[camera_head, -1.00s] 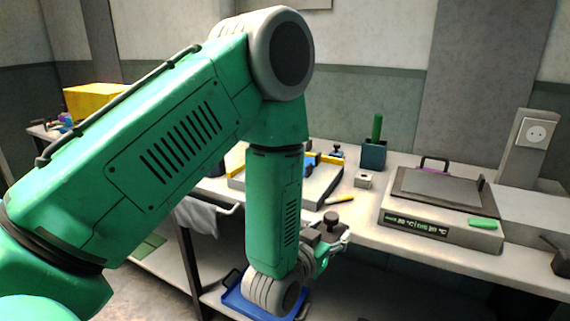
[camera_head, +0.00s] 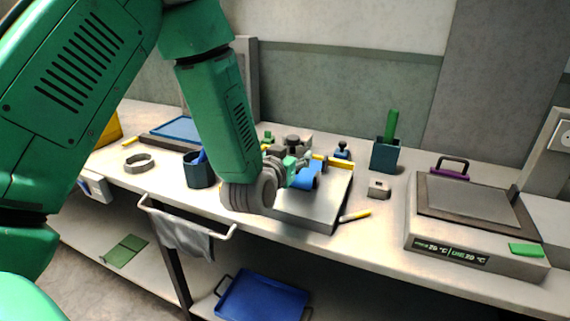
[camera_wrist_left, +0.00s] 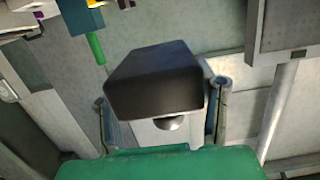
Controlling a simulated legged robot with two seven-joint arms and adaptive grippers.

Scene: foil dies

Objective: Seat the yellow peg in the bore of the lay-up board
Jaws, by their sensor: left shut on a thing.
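My left gripper (camera_head: 290,165) hangs over the lay-up board, partly behind my own wrist. In the left wrist view its two fingers (camera_wrist_left: 165,108) flank a dark block (camera_wrist_left: 152,78) and are shut on it. The same dark block (camera_head: 293,142) shows small in the head view. The grey lay-up board (camera_head: 310,208) lies on the bench with yellow and blue parts on top; I cannot make out its bore. A slim yellow-ended stick (camera_head: 356,215), perhaps the yellow peg, lies on the bench beside the board's right side. My right gripper is not in view.
A blue holder (camera_head: 385,155) with a green stick and a small pale block (camera_head: 378,189) stand right of the board. A hot plate (camera_head: 470,235) stands further right. A dark blue cup (camera_head: 199,172) and a grey ring (camera_head: 139,162) stand left.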

